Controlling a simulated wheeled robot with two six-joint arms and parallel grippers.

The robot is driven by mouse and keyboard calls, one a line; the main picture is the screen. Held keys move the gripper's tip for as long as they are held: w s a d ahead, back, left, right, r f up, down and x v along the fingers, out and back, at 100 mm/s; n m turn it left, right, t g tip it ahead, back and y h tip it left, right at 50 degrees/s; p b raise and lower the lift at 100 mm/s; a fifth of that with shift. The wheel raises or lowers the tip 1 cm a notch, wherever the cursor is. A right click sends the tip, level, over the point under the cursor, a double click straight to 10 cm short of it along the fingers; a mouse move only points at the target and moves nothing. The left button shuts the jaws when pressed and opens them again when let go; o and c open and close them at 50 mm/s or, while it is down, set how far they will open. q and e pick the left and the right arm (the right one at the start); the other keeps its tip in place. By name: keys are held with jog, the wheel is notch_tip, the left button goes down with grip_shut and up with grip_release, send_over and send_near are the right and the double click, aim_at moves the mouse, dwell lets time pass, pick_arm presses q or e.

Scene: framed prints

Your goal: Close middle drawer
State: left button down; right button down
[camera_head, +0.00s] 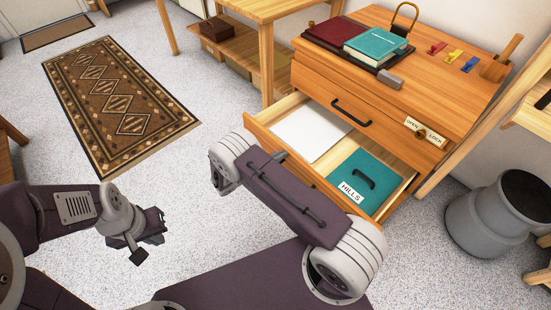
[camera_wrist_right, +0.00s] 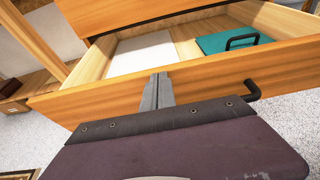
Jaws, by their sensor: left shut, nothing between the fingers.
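The middle drawer (camera_head: 274,110) of the wooden cabinet is pulled out, with a white sheet (camera_head: 310,132) and a teal folder (camera_head: 374,172) labelled HILLS inside. In the right wrist view, the drawer's front panel (camera_wrist_right: 90,105) crosses the picture, with its black handle (camera_wrist_right: 252,90) at the right. My right gripper (camera_wrist_right: 157,92) has its fingers together at the outside of this panel; whether they touch it is unclear. In the head view my right arm hides much of the drawer front. My left gripper (camera_head: 143,245) is shut and empty over the floor, away from the cabinet.
The drawer above (camera_head: 340,100) is shut. Red and teal books (camera_head: 375,47), a padlock (camera_head: 404,20) and small coloured pieces (camera_head: 453,56) lie on the cabinet top. A grey bin (camera_head: 490,222) stands at the right. A brown rug (camera_head: 115,100) lies on the open floor at the left.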

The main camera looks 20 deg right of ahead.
jog(key=w+d+b, duration=0.2)
jog(key=w+d, duration=0.2)
jog(key=d, duration=0.7)
jog(key=w+d+b, duration=0.2)
jog(key=w+d, duration=0.2)
jog(key=d, duration=0.7)
jog(key=shift+d, duration=0.35)
jog(key=shift+w, duration=0.1)
